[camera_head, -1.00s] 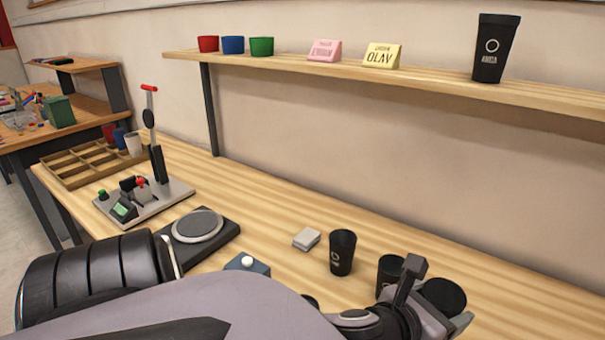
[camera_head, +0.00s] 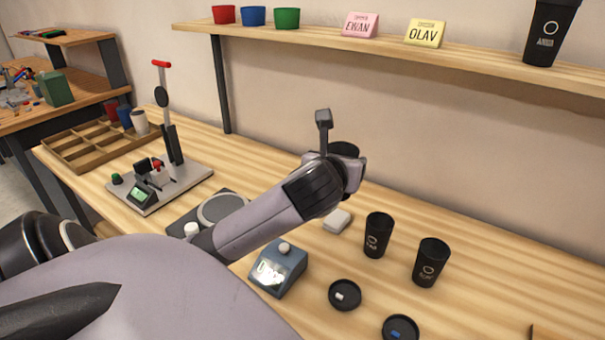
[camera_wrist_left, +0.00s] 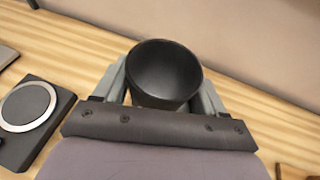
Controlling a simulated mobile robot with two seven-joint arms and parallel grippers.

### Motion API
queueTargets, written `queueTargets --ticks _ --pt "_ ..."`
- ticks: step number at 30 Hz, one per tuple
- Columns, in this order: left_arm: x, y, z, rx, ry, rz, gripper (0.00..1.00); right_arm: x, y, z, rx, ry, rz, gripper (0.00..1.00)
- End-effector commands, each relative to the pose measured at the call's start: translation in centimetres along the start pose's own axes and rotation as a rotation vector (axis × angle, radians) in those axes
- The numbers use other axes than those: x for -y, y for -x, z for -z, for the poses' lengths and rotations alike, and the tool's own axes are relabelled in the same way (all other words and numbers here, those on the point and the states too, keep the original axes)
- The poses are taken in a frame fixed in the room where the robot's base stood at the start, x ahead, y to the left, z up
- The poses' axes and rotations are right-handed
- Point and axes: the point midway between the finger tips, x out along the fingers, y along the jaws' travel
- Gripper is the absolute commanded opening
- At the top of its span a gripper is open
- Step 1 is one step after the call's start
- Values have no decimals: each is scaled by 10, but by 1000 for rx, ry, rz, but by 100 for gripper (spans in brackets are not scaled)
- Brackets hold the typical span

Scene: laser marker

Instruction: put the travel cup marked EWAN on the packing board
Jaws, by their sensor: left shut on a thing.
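My left gripper (camera_head: 343,168) is shut on a black travel cup (camera_head: 344,148), held upright above the bench and mostly hidden behind the gripper. In the left wrist view the cup (camera_wrist_left: 165,75) is open-topped and empty between the fingers (camera_wrist_left: 160,88); its marking is out of sight. Two more black cups stand on the bench, one nearer the middle (camera_head: 378,236) and one to its right (camera_head: 431,262); their names are too small to read surely. A pink card (camera_head: 360,25) on the shelf reads EWAN. I cannot identify the packing board. My right gripper is not in view.
A blue-grey box with a display (camera_head: 278,269), two dark lids (camera_head: 345,294) (camera_head: 400,328) and a small pale block (camera_head: 337,221) lie around the arm. A round-plated device (camera_wrist_left: 30,106) and a lever press (camera_head: 160,183) stand left. The shelf (camera_head: 480,62) overhangs behind, bearing another cup.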

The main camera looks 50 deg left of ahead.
Motion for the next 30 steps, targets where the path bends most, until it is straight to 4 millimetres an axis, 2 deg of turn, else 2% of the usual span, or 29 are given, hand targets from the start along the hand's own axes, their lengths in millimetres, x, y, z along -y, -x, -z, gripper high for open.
queueTargets --ticks 2,5,15,21,30 --pt "-2 -1 -2 -2 7 -8 59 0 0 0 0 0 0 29" --pt "-4 -6 7 -6 9 -13 59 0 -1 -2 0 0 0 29" --pt "-4 -35 92 -11 8 -14 59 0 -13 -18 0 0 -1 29" --pt "-4 -50 131 -6 9 -13 58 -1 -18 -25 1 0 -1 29" --pt "-4 -59 154 -4 9 -13 58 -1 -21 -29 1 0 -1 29"
